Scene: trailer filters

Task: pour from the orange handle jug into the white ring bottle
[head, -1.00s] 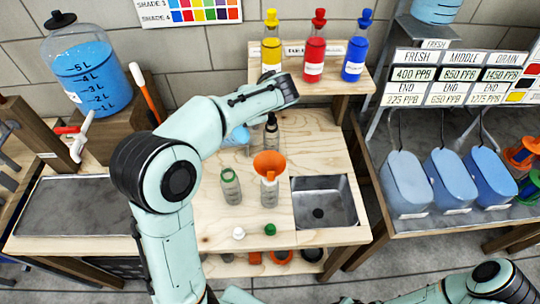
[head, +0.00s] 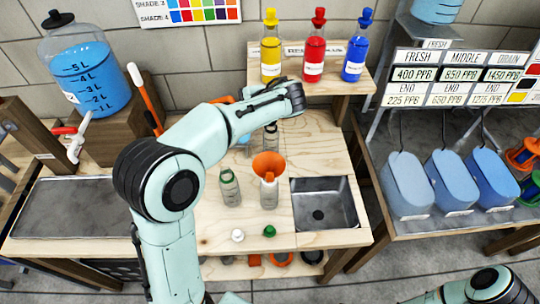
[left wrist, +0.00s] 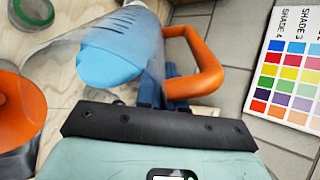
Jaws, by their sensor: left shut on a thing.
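The orange handle jug is clear with blue liquid (left wrist: 118,48) and an orange handle (left wrist: 205,62). In the head view my left forearm hides most of it, leaving some orange (head: 224,100) and some blue (head: 243,138). My left gripper (left wrist: 165,95) is shut on the handle and holds the jug behind the forearm. Its fingers are hidden in the head view. The white ring bottle (head: 269,195) stands upright on the wooden bench with an orange funnel (head: 267,163) in its mouth. The funnel also shows in the left wrist view (left wrist: 15,115). My right gripper is out of view.
A green ring bottle (head: 229,188) stands left of the funnel bottle, and a dark-topped bottle (head: 271,138) behind it. A white cap (head: 237,235) and green cap (head: 269,231) lie in front. A sink (head: 322,204) is at right; dye bottles (head: 314,55) stand on a shelf.

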